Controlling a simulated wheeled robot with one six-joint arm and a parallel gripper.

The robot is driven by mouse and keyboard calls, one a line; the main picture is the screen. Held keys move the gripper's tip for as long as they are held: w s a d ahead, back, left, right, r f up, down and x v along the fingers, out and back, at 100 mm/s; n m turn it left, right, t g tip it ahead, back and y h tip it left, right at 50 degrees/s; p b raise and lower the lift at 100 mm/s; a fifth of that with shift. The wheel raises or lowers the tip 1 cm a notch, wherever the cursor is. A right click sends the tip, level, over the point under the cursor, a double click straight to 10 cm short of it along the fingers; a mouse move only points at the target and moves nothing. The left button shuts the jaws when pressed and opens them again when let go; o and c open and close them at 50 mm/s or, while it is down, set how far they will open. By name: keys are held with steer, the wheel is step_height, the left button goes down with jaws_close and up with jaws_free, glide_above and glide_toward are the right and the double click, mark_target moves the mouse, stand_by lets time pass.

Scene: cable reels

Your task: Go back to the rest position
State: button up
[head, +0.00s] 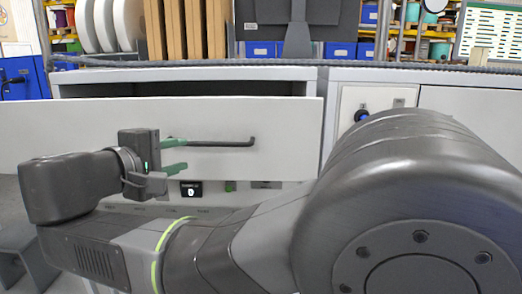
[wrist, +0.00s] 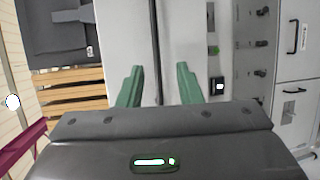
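My gripper (head: 184,155) is at the left in the head view, in front of a white drawer front. Its two green fingers are apart, pointing right, with nothing gripped. In the wrist view the fingers (wrist: 159,85) also stand apart. A dark bar handle (head: 222,143) runs across the drawer front (head: 280,120); its left end is hidden behind or beside the upper finger. In the wrist view a thin dark line (wrist: 157,45) shows between the fingers; I cannot tell surely whether it is the handle. The drawer stands pulled out from the cabinet, with a dark opening above it.
The grey cabinet top (head: 190,75) lies behind the drawer. A control strip with a black display (head: 191,189) and a green button (head: 230,186) sits below. A blue knob (head: 362,117) is on the right panel. A monitor (head: 290,15) and upright brown boards (head: 190,30) stand behind.

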steer(key=shift+v, duration=0.95)
